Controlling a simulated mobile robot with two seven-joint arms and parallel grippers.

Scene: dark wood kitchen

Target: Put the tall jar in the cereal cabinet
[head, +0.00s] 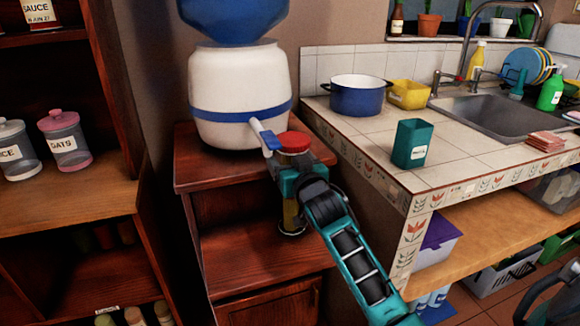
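The tall jar has a red lid (293,142) and a see-through body with yellowish contents (290,214). It is upright in front of the wooden stand, and its middle is hidden by my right gripper (289,180). That gripper is closed around the jar; its fingertips are partly hidden. An open wooden cabinet (85,207) stands at the left. Its shelf holds a jar labelled OATS (64,142) with a pink lid and a grey-lidded jar (15,150) whose label is partly cut off. My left gripper is not in view.
A white and blue water dispenser (238,92) stands on the wooden stand (205,172), its tap close to the jar's lid. The tiled counter at right holds a blue pot (357,97) and a teal cup (411,144). The cabinet shelf is bare right of the OATS jar.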

